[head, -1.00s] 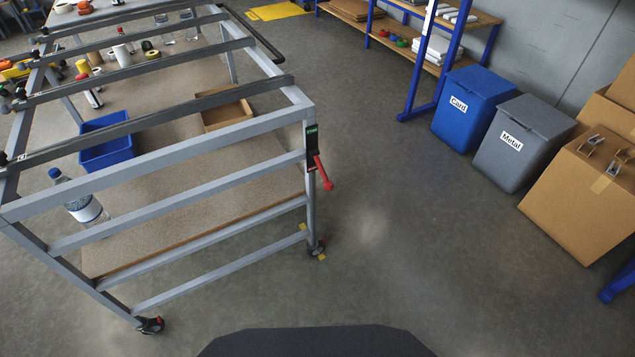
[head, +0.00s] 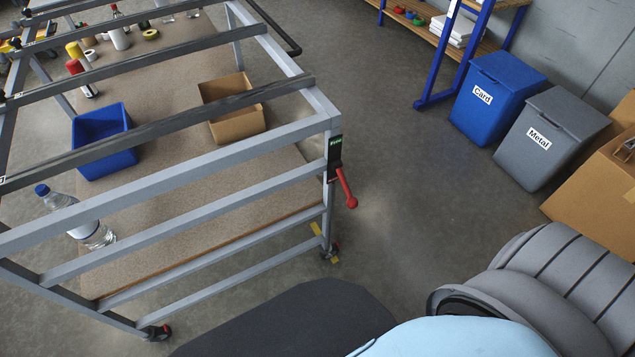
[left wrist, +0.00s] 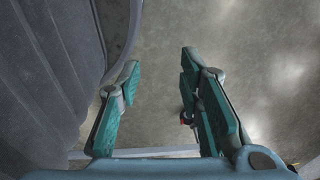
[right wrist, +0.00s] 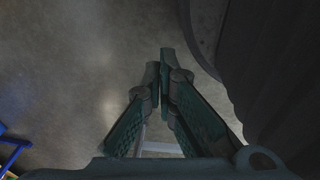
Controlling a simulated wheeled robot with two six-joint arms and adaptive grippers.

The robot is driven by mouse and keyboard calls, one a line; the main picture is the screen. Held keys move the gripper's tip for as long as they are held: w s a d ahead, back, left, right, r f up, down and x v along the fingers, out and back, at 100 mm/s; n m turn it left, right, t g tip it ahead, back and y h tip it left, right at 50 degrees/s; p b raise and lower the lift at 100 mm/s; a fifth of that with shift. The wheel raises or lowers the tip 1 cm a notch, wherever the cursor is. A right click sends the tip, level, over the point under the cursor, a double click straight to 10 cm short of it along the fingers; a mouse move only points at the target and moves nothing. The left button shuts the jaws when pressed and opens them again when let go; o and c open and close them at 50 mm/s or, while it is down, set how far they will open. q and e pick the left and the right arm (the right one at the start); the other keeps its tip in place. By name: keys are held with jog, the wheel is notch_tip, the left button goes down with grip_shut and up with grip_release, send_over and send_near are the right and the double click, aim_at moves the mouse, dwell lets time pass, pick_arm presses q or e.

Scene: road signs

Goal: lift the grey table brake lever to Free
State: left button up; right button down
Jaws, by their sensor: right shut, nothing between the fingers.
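The grey table (head: 190,215) is an open metal frame at the left of the head view. Its brake lever (head: 346,188) has a red handle and hangs down, slanting right, from a dark plate with a green label (head: 335,143) on the near right corner post. The label is too small to read surely. My left gripper (left wrist: 158,66) is open and empty over bare floor in the left wrist view. My right gripper (right wrist: 161,62) is shut and empty over floor in the right wrist view. Neither gripper shows in the head view, and neither is at the lever.
A blue bin (head: 99,140), a cardboard tray (head: 232,122) and a bottle (head: 92,234) are inside the table frame. A blue Card bin (head: 497,95), a grey Metal bin (head: 548,138) and cardboard boxes (head: 595,185) stand at the right. The floor right of the lever is clear.

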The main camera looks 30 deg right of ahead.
pick_arm(q)
jog(key=shift+o, duration=0.8)
jog(key=shift+s+a, duration=0.1)
pick_arm(e)
jog(key=w+d+f+n+t+b, duration=0.3)
jog(key=w+n+t+b, duration=0.35)
jog(key=w+b, duration=0.5)
jog(key=w+d+f+n+t+b, duration=0.25)
jog(key=w+n+t+b, duration=0.4)
jog(key=w, duration=0.85)
jog(key=w+d+r+n+t+y+b, duration=0.1)
jog(key=w+d+r+n+t+b, duration=0.1)
jog(key=w+r+n+t+b, duration=0.6)
pick_arm(q)
jog(key=w+d+f+t+b, duration=0.1)
jog(key=w+d+f+b, duration=0.2)
jog(key=w+f+b, duration=0.4)
jog(key=w+f, duration=0.5)
jog(key=w, duration=0.4)
jog(key=shift+t, duration=0.4)
pick_arm(e)
notch_tip(320, 180, up, 7)
jog(key=n+t+y, duration=0.2)
jog(key=n+y, duration=0.1)
jog(key=n, duration=0.9)
jog(key=shift+w+a+f+y, duration=0.15)
jog(key=shift+w+a+y, duration=0.15)
